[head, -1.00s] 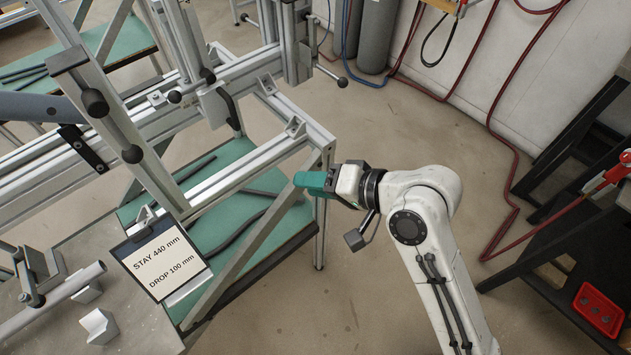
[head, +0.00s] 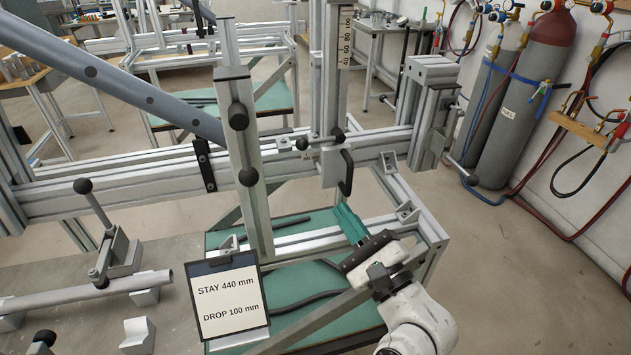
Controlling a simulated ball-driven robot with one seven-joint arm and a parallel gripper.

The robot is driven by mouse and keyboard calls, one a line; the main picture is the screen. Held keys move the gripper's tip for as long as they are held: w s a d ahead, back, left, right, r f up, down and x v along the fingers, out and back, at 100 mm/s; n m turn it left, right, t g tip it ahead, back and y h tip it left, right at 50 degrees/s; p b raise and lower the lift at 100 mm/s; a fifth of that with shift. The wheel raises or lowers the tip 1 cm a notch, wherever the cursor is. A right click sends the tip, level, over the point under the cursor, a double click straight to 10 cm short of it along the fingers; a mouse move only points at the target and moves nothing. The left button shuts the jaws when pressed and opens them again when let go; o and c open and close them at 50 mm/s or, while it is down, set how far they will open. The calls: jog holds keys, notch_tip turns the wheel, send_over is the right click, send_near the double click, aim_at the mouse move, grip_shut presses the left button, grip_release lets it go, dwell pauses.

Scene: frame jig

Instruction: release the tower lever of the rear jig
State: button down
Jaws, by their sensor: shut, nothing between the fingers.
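The frame jig's aluminium rail (head: 120,192) runs across the middle of the head view. A tower with a printed scale (head: 345,48) rises from a carriage (head: 330,166) on it. A black bent lever (head: 346,172) hangs at the carriage's right side, its end pointing down. A small ball-ended lever (head: 301,143) sits at the carriage's left. I cannot tell for sure which is the tower lever. My gripper (head: 343,211), with teal fingers, is shut and empty. Its tips point up toward the black lever from just below it in the picture; a gap shows between them.
An upright post with black knobs (head: 238,117) and a long blue-grey tube (head: 110,75) stand left. A clamp (head: 120,250) and a sign (head: 227,298) are in front. An end block with a ball lever (head: 472,180) stands right. Floor at right (head: 530,270) is clear.

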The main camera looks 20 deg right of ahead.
aim_at(320, 139)
jog(key=m+t, duration=0.1)
jog(key=a+m, duration=0.1)
jog(key=m, duration=0.1)
jog(key=shift+w+a+r+t, duration=0.1)
jog(key=shift+w+r+t, duration=0.25)
jog(key=shift+w+t, duration=0.05)
jog(key=p+x, duration=0.1)
jog(key=x, duration=0.8)
jog(key=shift+w+r+h, duration=0.15)
jog(key=shift+w+h, duration=0.15)
jog(key=shift+w, duration=0.05)
jog(key=shift+r+p, duration=0.1)
jog(key=shift+p, duration=0.3)
jog(key=shift+a+r+m+p, duration=0.1)
jog(key=shift+r+m+p, duration=0.05)
jog(key=shift+m+p, duration=0.4)
